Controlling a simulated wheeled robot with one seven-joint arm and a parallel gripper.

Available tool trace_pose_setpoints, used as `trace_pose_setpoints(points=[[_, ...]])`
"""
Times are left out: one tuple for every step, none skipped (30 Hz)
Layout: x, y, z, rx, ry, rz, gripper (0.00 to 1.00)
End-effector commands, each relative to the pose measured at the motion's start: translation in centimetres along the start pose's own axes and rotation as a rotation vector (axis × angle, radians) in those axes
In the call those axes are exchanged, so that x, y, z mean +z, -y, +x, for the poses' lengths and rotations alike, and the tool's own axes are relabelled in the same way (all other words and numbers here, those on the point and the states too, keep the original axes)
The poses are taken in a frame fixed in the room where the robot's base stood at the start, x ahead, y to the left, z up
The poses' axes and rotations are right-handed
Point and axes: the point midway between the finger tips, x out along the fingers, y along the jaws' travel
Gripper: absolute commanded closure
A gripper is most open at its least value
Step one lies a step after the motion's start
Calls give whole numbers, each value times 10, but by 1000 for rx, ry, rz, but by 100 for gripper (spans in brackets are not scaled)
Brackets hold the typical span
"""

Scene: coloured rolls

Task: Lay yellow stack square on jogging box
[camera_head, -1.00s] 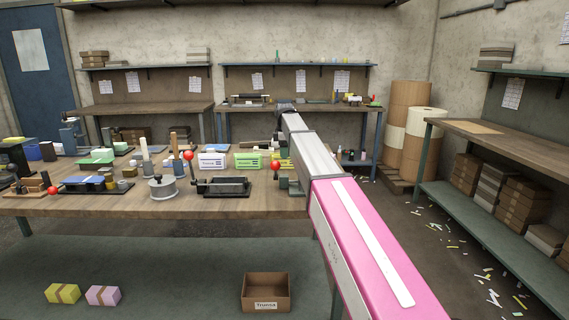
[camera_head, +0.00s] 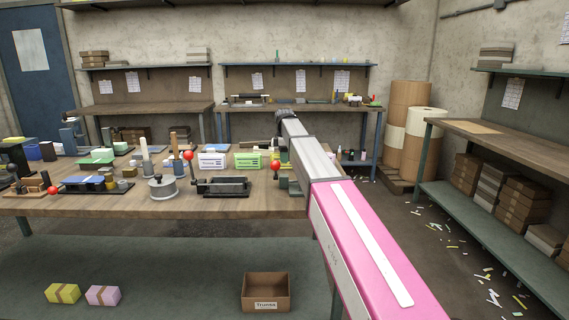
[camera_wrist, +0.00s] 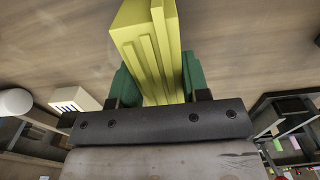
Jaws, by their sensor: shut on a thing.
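The yellow stack (camera_wrist: 148,50) is in my gripper (camera_wrist: 156,82) in the wrist view, a ridged block gripped between the two green finger pads. Its far end points away from the gripper, with wooden bench top beyond it. I cannot tell whether it touches anything. In the head view my own arm hides the gripper and the stack. I cannot tell for sure which thing is the jogging box. A black open tray (camera_head: 222,187) with a red-knobbed lever stands on the bench, and a green fixture (camera_head: 285,184) with a red knob is partly behind my arm.
On the wooden bench (camera_head: 130,203) stand a white bin (camera_head: 213,160), a green bin (camera_head: 248,160) and a round metal pot (camera_head: 162,187). A cardboard box (camera_head: 266,292), a yellow bundle (camera_head: 62,293) and a pink bundle (camera_head: 102,295) lie on the lower shelf.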

Motion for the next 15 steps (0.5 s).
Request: trace_pose_setpoints(points=[[0, 0, 0, 0, 0, 0, 77], [0, 0, 0, 0, 0, 0, 77], [0, 0, 0, 0, 0, 0, 77], [0, 0, 0, 0, 0, 0, 77], [0, 0, -1, 0, 0, 0, 77], [0, 0, -2, 1, 0, 0, 77], [0, 0, -2, 1, 0, 0, 77], [0, 0, -3, 1, 0, 0, 77], [0, 0, -5, 1, 0, 0, 77], [0, 0, -7, 1, 0, 0, 77], [0, 0, -9, 1, 0, 0, 77], [0, -1, -12, 2, 0, 0, 77], [0, 0, -14, 2, 0, 0, 77], [0, 0, -16, 2, 0, 0, 77], [0, 0, -19, 1, 0, 0, 77]])
